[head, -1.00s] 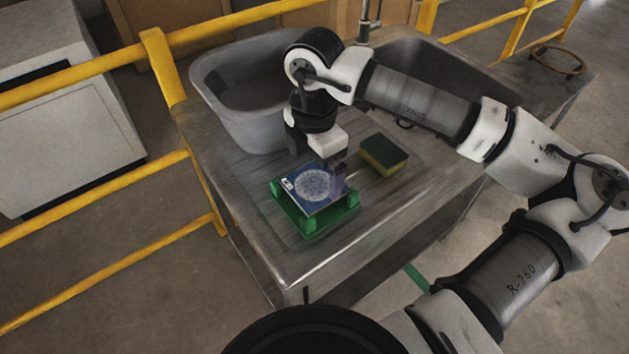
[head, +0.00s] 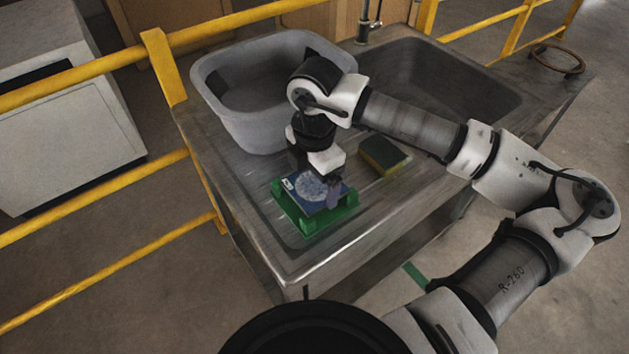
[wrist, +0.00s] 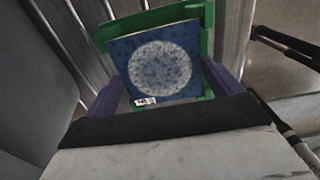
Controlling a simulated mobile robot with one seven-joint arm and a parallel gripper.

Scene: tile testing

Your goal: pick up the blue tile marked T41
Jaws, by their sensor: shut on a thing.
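The blue tile (head: 314,190) has a pale speckled disc and a small white label at one corner. It sits on the green holder (head: 309,224), which rests on the metal counter. In the wrist view the tile (wrist: 160,66) lies between the two purple fingers of my gripper (wrist: 166,92), and the label's print is too small to read surely. The green holder (wrist: 207,20) shows around the tile's edges there. In the head view my gripper (head: 333,192) is down at the tile, shut on it, and partly covers its right side.
A yellow and dark sponge (head: 384,156) lies to the right of the holder. A grey tub (head: 262,130) stands behind it, with a sink basin (head: 450,85) and tap at the back. Yellow rails (head: 160,62) run along the left. The counter's front corner is clear.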

